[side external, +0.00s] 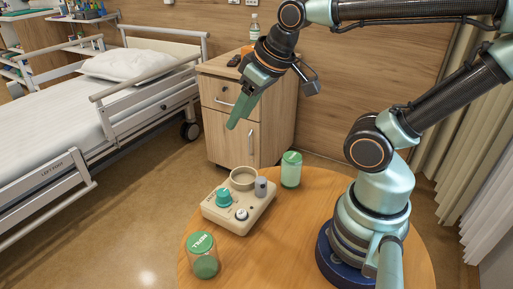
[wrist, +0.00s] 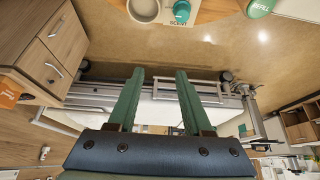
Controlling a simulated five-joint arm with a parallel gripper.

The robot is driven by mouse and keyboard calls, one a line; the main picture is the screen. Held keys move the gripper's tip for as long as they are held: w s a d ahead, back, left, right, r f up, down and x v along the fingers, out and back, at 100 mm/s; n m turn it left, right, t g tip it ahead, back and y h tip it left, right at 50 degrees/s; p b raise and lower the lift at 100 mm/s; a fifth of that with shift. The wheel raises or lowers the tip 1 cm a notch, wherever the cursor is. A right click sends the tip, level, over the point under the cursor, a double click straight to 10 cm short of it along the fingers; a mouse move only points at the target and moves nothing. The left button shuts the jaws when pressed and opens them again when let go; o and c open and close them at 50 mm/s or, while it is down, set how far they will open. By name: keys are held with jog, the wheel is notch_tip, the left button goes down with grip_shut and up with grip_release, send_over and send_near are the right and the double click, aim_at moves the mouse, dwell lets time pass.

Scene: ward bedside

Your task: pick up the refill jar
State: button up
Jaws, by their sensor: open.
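The refill jar (side external: 204,262) is a clear jar with green contents and a green lettered lid, standing upright at the front left of the round wooden table (side external: 300,235) in the side view. In the wrist view its lettered lid (wrist: 260,6) is cut off by the top edge. My gripper (side external: 234,122) is high above and beyond the table, well apart from the jar, its fingers slanting downward. In the wrist view my gripper (wrist: 158,74) shows two green fingers spread apart with nothing between them.
A cream device (side external: 237,208) with a round cup holder, teal knob and grey cylinder sits mid-table. Behind it stands a second green-lidded jar (side external: 291,170). A wooden bedside cabinet (side external: 245,110) with a bottle (side external: 254,28) and a bed (side external: 90,105) stand beyond.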

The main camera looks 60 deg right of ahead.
jog(key=shift+o, duration=0.3)
jog(key=o, duration=0.7)
jog(key=shift+o, duration=0.2)
jog(key=n+g, duration=0.5)
jog(key=n, duration=1)
send_over(290, 156)
jog(key=f, duration=1)
jog(key=shift+w+a+f, duration=0.25)
jog(key=shift+w, duration=0.15)
jog(key=shift+s+d+f+n+g, duration=0.3)
jog(key=shift+f+n, duration=0.1)
jog(key=shift+n, duration=0.1)
notch_tip(290, 156, down, 7)
jog(key=shift+s+r, duration=0.1)
jog(key=shift+r, duration=0.05)
jog(key=shift+s+d+f, duration=0.1)
jog(key=shift+s+f, duration=0.05)
jog(key=shift+f, duration=0.85)
jog(key=shift+s+f, duration=0.15)
jog(key=shift+f, duration=1.5)
